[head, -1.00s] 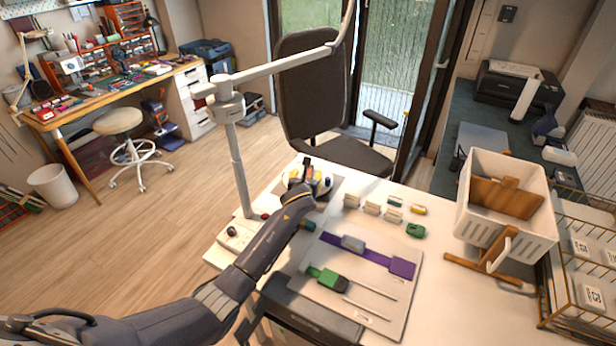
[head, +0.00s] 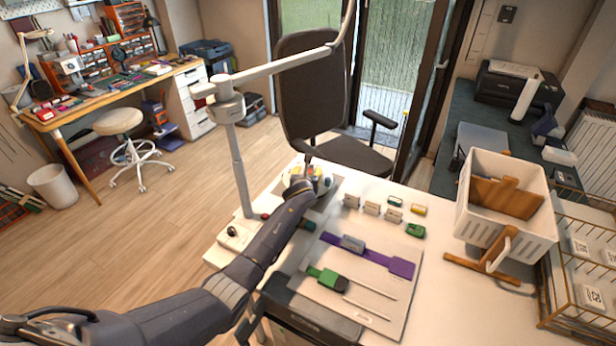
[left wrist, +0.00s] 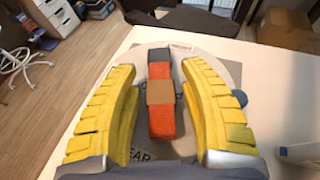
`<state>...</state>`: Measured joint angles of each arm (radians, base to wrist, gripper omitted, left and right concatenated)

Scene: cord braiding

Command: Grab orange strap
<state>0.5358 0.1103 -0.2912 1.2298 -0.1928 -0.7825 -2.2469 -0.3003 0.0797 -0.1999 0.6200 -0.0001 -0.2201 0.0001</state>
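In the left wrist view the orange strap (left wrist: 161,122) lies between the two yellow fingers of my left gripper (left wrist: 160,110). It is a folded orange bundle with a brown band around its middle and a dark grey part at its far end. Gaps show on both sides, so the fingers are open and apart from it. It rests on a round light base with lettering. In the head view my left gripper (head: 305,180) is over the far left part of the white table, and the strap is mostly hidden by my arm. My right gripper is not in view.
A white crate (head: 480,225) is at the right. A lamp post (head: 238,170) rises just left of my left arm.

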